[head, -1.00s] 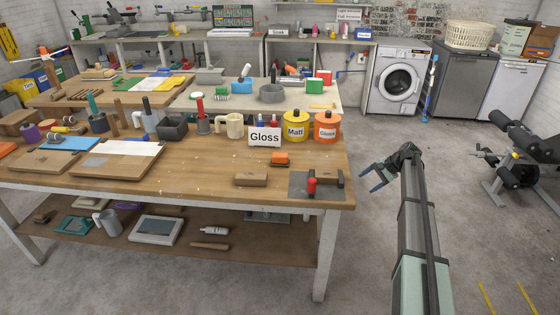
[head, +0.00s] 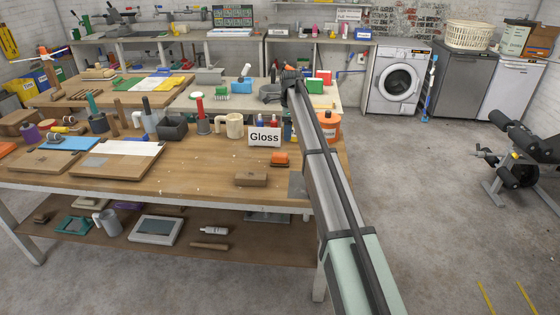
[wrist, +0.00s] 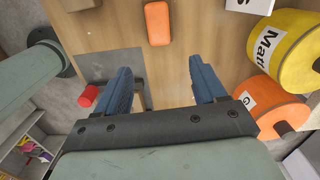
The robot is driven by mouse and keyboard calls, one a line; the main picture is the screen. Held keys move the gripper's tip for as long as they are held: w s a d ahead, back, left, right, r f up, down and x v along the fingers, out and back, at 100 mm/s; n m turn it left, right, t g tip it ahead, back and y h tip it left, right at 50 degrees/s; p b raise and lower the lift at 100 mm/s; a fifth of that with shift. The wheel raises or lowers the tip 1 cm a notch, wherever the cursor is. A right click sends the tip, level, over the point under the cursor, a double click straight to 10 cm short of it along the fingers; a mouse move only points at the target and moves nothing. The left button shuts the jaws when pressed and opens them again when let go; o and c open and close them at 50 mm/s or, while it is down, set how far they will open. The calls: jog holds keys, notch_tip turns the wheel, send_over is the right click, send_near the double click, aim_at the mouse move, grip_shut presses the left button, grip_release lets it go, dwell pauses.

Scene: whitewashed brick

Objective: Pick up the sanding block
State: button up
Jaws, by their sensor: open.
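A brown block (head: 251,179) lies flat near the front edge of the workbench. A smaller orange block (head: 280,158) lies just behind and right of it; I cannot tell for sure which is the sanding block. In the wrist view the orange block (wrist: 158,24) is at the top centre, beyond the fingers, and the brown block (wrist: 84,4) is cut off at the top left. My gripper (wrist: 163,88) is open and empty above the bench, with nothing between its fingers. In the head view my arm hides its fingertips.
A grey plate (wrist: 112,64) and a red-handled tool (wrist: 88,96) lie left and below. The bench front around the blocks is clear.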

aim_at(280, 154)
jog(key=shift+m, duration=0.4)
jog(key=a+f, duration=0.1)
jog(key=f, duration=0.3)
jog(key=a+f, duration=0.1)
jog(key=f, duration=0.3)
jog(key=a+f, duration=0.1)
jog(key=f, duration=0.3)
jog(key=shift+s+f, duration=0.1)
jog(key=shift+f, duration=0.2)
jog(key=shift+c, duration=0.5)
jog(key=c, duration=1)
jog(key=shift+r, duration=0.2)
notch_tip(280, 154, up, 10)
jog(key=shift+f, duration=0.15)
